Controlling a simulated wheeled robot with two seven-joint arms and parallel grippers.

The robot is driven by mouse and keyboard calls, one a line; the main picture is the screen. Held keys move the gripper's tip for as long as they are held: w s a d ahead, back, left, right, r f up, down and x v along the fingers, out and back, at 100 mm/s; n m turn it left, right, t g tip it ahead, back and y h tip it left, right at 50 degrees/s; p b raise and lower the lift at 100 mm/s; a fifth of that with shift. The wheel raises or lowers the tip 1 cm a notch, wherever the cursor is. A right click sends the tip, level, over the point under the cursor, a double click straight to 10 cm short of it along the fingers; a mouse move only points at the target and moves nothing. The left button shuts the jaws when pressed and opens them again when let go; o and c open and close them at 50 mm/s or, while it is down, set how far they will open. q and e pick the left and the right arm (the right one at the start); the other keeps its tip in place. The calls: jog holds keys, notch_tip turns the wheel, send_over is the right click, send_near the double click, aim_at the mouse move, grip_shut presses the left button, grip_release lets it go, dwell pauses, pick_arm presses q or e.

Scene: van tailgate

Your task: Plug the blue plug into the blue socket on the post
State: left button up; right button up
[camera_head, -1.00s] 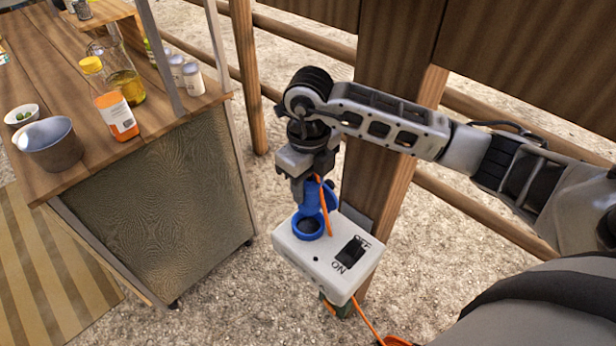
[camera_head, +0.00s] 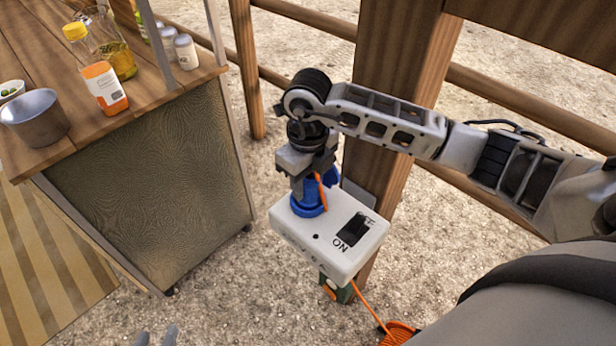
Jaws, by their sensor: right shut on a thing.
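My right gripper (camera_head: 303,185) points down and is shut on the blue plug (camera_head: 309,186), directly above the white box on the post. The plug's lower end meets the blue socket ring (camera_head: 309,209) on the box's top, and the ring's opening is hidden. I cannot tell how deep the plug sits. An orange cable runs up from the plug beside the fingers. The tips of my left gripper (camera_head: 156,337) just show at the bottom edge, apart, with nothing seen between them.
The white box (camera_head: 310,245) has a black ON/OFF switch (camera_head: 353,229) and stands before the wooden post (camera_head: 395,170). An orange cable coil (camera_head: 400,332) lies on the gravel. A wooden counter (camera_head: 135,125) with bottles and a metal cup (camera_head: 37,117) stands at left.

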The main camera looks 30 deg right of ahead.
jog(key=o, duration=1.2)
jog(key=shift+c, duration=0.2)
notch_tip(320, 180, up, 12)
